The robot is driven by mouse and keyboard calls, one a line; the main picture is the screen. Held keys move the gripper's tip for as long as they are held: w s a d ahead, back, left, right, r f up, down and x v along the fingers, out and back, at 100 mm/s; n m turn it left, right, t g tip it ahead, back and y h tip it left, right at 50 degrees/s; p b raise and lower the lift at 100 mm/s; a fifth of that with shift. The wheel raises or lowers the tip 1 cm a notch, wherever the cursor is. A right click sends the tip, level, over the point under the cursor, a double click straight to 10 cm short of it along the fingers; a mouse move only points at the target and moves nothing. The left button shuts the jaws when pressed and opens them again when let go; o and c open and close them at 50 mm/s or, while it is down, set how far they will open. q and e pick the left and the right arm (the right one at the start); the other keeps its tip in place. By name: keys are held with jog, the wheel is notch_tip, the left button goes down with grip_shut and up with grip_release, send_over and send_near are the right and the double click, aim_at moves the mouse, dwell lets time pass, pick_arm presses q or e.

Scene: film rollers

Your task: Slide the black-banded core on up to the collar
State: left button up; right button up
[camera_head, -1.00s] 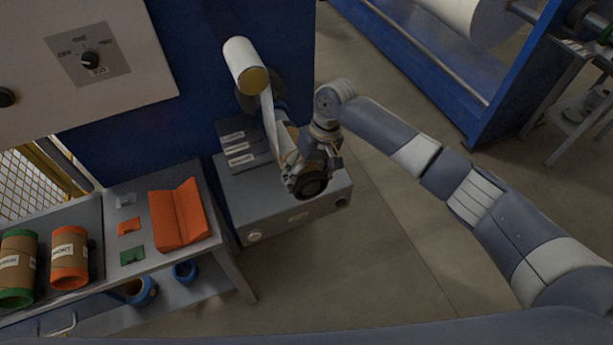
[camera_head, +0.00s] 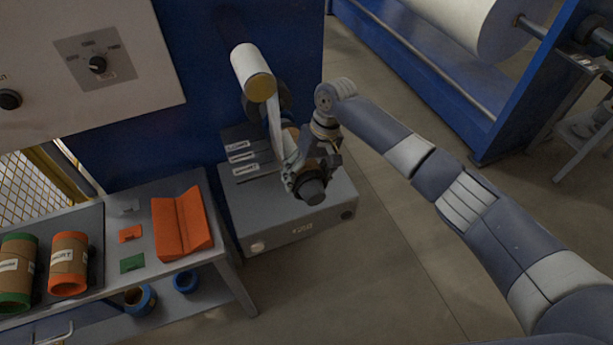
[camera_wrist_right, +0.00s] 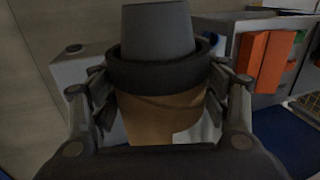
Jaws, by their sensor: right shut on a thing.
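My right gripper (camera_head: 310,178) is shut around the core, in front of the blue machine panel. In the right wrist view the core has a tan body (camera_wrist_right: 158,118) and a thick black band (camera_wrist_right: 158,74) at its near end, between the fingers. A dark grey tapered shaft nose (camera_wrist_right: 157,30) sticks out through the banded end, so the core sits around the shaft. The nose also shows in the head view (camera_head: 313,191). I cannot make out the collar clearly; the gripper and the film hide the shaft behind the core. My left gripper is not in view.
A white film roll (camera_head: 250,68) hangs above, its film strip running down beside the gripper. A grey box (camera_head: 290,215) stands below. A bench at left holds green-edged (camera_head: 15,275) and orange-edged cores (camera_head: 68,265) and an orange cradle (camera_head: 180,222). Open floor lies right.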

jog(key=shift+w+a+f+b, duration=0.1)
jog(key=shift+w+a+b, duration=0.15)
jog(key=shift+w+b, duration=0.55)
jog(key=shift+w+a+b, duration=0.25)
jog(key=shift+w+b, duration=0.3)
jog(key=shift+r, duration=0.2)
jog(key=o, duration=1.4)
jog(key=shift+f, duration=0.1)
jog(key=v, duration=1.2)
